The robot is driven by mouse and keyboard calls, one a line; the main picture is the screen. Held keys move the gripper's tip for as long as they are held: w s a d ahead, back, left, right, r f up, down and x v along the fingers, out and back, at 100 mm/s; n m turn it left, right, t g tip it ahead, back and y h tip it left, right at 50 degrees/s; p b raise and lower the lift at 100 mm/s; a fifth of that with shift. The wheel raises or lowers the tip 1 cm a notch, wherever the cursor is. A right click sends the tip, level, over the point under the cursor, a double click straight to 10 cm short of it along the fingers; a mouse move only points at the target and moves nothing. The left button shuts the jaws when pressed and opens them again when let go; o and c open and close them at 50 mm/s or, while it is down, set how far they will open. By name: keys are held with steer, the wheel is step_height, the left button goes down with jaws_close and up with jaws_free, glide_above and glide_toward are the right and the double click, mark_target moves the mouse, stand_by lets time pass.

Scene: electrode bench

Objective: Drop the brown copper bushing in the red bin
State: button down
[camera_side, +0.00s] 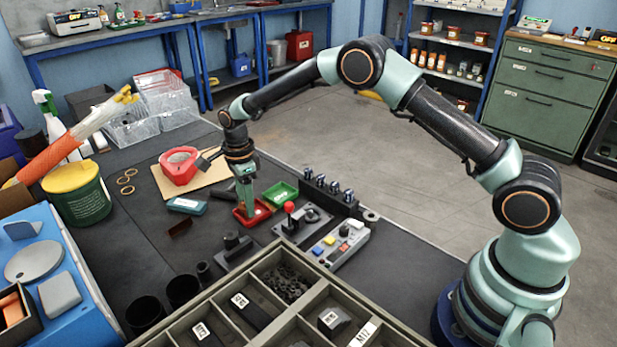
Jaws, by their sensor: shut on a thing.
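My gripper (247,212) points straight down with its fingertips at the small red bin (264,209), low over or inside it. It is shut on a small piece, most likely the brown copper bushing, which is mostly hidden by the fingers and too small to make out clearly. The red bin is a shallow open tray on the dark mat, just left of a green tray (283,193). I cannot tell whether the held piece touches the bin floor.
A red-knobbed joystick box (290,222) and a grey button box (341,244) stand right of the bin. A teal box (186,205) and a brown flat piece (180,229) lie left. A divided parts tray (262,318) fills the front. Bare mat (140,235) lies left.

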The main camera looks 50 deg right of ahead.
steer(key=shift+c, duration=1.6)
jaws_free()
steer(key=shift+r, duration=0.1)
step_height(320, 180, up, 12)
steer(key=shift+r, duration=0.1)
step_height(320, 180, up, 5)
steer(key=shift+f, duration=0.1)
